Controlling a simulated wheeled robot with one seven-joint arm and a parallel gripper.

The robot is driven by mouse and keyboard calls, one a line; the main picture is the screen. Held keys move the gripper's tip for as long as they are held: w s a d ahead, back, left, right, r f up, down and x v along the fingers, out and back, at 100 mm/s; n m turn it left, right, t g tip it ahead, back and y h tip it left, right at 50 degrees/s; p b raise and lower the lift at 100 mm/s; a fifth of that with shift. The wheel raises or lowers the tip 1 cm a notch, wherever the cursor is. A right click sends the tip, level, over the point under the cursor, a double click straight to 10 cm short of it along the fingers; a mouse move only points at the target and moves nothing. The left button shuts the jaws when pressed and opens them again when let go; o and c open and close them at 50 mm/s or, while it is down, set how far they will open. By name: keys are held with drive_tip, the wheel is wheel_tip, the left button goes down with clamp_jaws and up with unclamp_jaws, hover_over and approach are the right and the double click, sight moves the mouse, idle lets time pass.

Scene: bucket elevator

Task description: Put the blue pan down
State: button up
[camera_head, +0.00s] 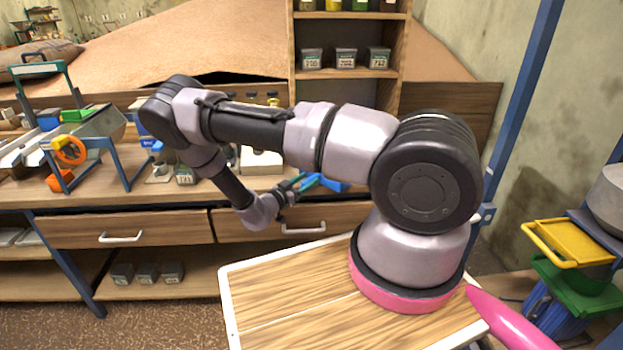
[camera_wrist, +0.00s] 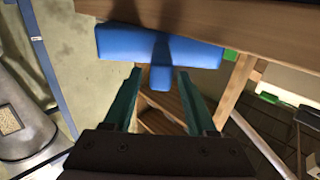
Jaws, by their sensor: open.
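The blue pan (camera_head: 334,185) shows in the head view at the front edge of the wooden workbench, partly hidden behind my arm. In the wrist view, the blue pan (camera_wrist: 160,47) lies along the bench's wooden edge, with a short blue stub pointing toward my gripper. My gripper (camera_wrist: 159,72) is open, with one teal finger on each side of this stub and a visible gap to both. In the head view my gripper (camera_head: 305,184) is small, just left of the blue pan. I cannot tell whether the pan rests fully on the bench.
The workbench (camera_head: 110,187) carries tools, boxes and a blue-framed chute on the left. Drawers (camera_head: 110,230) run below its edge. A wooden shelf (camera_head: 347,73) with small bins stands behind. Yellow (camera_head: 570,243) and green (camera_head: 575,285) pans hang at the right, near a blue post (camera_head: 520,90).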

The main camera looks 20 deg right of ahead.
drive_tip(key=v, duration=0.8)
drive_tip(key=shift+s+a, duration=0.25)
drive_tip(key=shift+a, duration=0.05)
drive_tip(key=w+a+r+m+g+y, duration=0.1)
drive_tip(key=w+a+r+y, duration=0.4)
drive_tip(key=w+r+y, duration=0.6)
wheel_tip(320, 180, up, 13)
drive_tip(key=a+n+y, duration=0.1)
drive_tip(key=a+y, duration=0.1)
drive_tip(key=y, duration=0.1)
drive_tip(key=s+r+n+t+y, duration=0.15)
drive_tip(key=s+r, duration=0.25)
drive_tip(key=r, duration=0.4)
drive_tip(key=s+r+n+g+y, duration=0.1)
drive_tip(key=s+r+n+y, duration=0.2)
drive_tip(key=r, duration=0.5)
drive_tip(key=s+d+r+n, duration=0.1)
drive_tip(key=s+d+r, duration=0.3)
drive_tip(key=s, duration=0.9)
drive_tip(key=s+d+r+n+g, duration=0.1)
drive_tip(key=s+d+r, duration=0.3)
drive_tip(key=s, duration=1)
drive_tip(key=shift+s+n+h, duration=0.15)
drive_tip(key=shift+n+h, duration=0.2)
drive_tip(key=shift+n, duration=0.4)
drive_tip(key=shift+d, duration=0.15)
